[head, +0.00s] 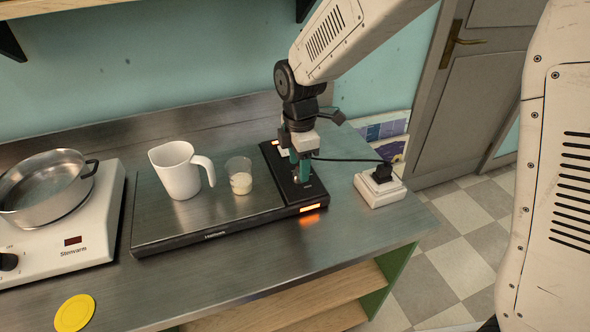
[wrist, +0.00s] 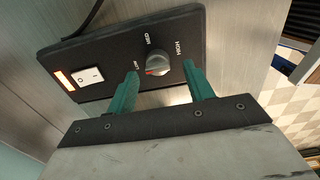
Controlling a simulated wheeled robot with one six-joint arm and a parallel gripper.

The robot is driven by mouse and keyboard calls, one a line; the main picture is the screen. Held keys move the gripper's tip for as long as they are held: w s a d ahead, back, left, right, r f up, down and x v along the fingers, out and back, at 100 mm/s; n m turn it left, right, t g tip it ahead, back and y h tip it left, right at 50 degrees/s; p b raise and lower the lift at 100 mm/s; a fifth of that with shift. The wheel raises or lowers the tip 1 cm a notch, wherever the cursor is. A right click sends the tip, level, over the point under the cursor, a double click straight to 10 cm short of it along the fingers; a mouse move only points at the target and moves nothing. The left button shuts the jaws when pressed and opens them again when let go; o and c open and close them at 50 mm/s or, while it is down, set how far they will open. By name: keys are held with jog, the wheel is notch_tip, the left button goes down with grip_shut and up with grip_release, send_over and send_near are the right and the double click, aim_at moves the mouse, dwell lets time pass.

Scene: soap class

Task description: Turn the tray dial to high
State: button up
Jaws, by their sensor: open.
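The warming tray (head: 232,222) is a flat steel plate with a black control panel at its right end. In the wrist view the panel (wrist: 108,38) carries a grey dial (wrist: 158,65) with LOW, MED and HIGH printed around it. A small red mark shows on the dial's lower left, on the side of the LOW label. My gripper (wrist: 160,70) is open, its teal fingers on either side of the dial; I cannot tell whether they touch it. In the head view my gripper (head: 299,166) points down over the panel, and the dial is hidden.
A white jug (head: 177,172) and a small beaker (head: 240,178) stand on the tray. A cable runs to a white socket box (head: 380,190) at right. A hotplate with a pot (head: 45,190) is at left.

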jog(key=shift+f, duration=1.3)
